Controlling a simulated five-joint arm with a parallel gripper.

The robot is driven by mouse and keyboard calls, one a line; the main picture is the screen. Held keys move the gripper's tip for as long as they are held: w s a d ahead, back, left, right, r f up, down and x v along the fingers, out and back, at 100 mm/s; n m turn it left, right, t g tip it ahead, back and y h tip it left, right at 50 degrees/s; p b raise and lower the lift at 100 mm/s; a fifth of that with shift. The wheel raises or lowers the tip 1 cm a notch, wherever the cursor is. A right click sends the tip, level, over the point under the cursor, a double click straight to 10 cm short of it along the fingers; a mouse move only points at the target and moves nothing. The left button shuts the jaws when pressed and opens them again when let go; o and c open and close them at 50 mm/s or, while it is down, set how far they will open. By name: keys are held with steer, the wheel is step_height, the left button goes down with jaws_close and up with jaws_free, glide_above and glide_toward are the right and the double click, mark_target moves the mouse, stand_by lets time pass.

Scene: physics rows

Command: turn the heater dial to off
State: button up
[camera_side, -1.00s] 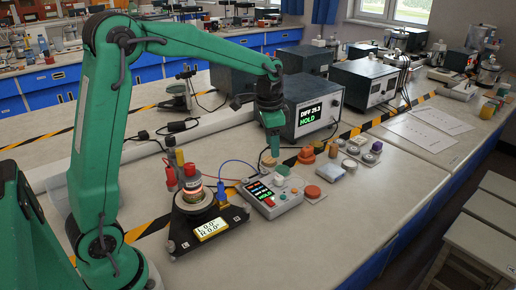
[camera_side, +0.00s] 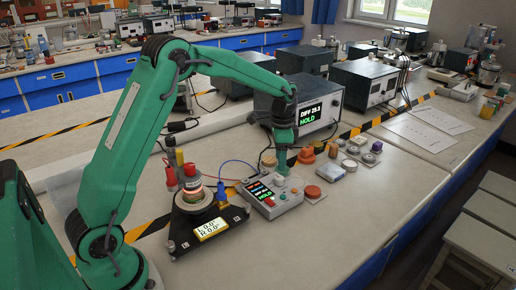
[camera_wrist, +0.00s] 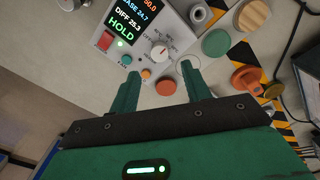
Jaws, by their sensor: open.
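The heater control box (camera_side: 268,203) stands on the bench in front of my gripper; its screen reads DIFF 25.3 and HOLD. The wrist view shows the box (camera_wrist: 178,18) and its white round dial (camera_wrist: 160,51), with an OFF label beside it. Where the dial's pointer sits is too small to tell. My gripper (camera_wrist: 161,69) is open, its two fingers apart, with the dial just beyond and between the fingertips. In the side view my gripper (camera_side: 284,174) is low over the far end of the box and hides the dial. Contact cannot be made out.
A green disc (camera_wrist: 216,43), an orange knob (camera_wrist: 246,79) and a red-orange disc (camera_wrist: 166,87) lie close to the fingers. A large instrument (camera_side: 312,105) stands behind.

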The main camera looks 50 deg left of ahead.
mark_target(280, 178)
steer(key=shift+f, duration=3.35)
steer(key=c, duration=1)
